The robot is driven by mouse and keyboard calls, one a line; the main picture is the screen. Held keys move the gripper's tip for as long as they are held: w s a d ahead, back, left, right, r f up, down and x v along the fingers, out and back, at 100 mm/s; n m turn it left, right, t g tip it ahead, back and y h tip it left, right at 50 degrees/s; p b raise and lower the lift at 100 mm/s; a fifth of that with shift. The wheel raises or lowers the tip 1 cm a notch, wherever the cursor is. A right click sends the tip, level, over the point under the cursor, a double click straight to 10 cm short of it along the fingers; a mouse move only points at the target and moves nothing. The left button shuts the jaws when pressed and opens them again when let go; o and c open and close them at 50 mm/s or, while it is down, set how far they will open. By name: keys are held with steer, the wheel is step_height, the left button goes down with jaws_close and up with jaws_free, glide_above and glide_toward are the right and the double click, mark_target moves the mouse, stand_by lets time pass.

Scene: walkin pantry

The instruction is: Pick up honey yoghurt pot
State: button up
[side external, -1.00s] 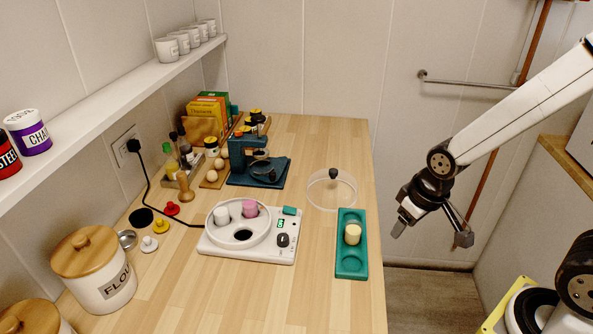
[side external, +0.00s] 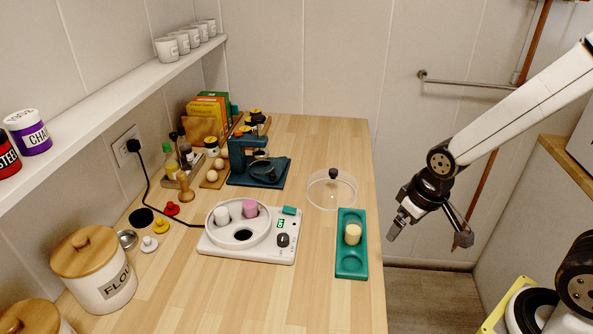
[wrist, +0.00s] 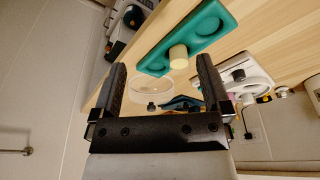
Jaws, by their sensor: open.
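My gripper (side external: 428,237) is open and empty, to the right of the tray and beyond the counter edge, apart from the pot. In the wrist view, the pot (wrist: 178,58) and tray (wrist: 157,52) show beyond the open fingers of my gripper (wrist: 162,66). No label is readable on the pot.
A white appliance (side external: 215,249) holding white and pink pots stands left of the tray. A clear lid (side external: 318,198) with a black knob lies behind the tray. A blue stand (side external: 240,168) and bottles are farther back. Bare counter (side external: 250,300) lies in front.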

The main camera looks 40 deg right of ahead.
steer(key=n+g, duration=0.3)
steer(key=n, duration=2)
glide_toward(353, 229)
steer(key=s+a, duration=0.1)
steer(key=a, duration=0.1)
steer(key=shift+s+d+f, duration=0.1)
steer(key=shift+d+f, duration=0.1)
steer(key=shift+f, duration=0.05)
steer(key=shift+f, duration=0.1)
steer(key=shift+f+m, duration=0.3)
steer(key=shift+f, duration=0.9)
steer(key=shift+s+d+f, duration=0.1)
steer(key=shift+s+f, duration=0.05)
steer(key=shift+f, duration=2.45)
steer(key=shift+c, duration=0.2)
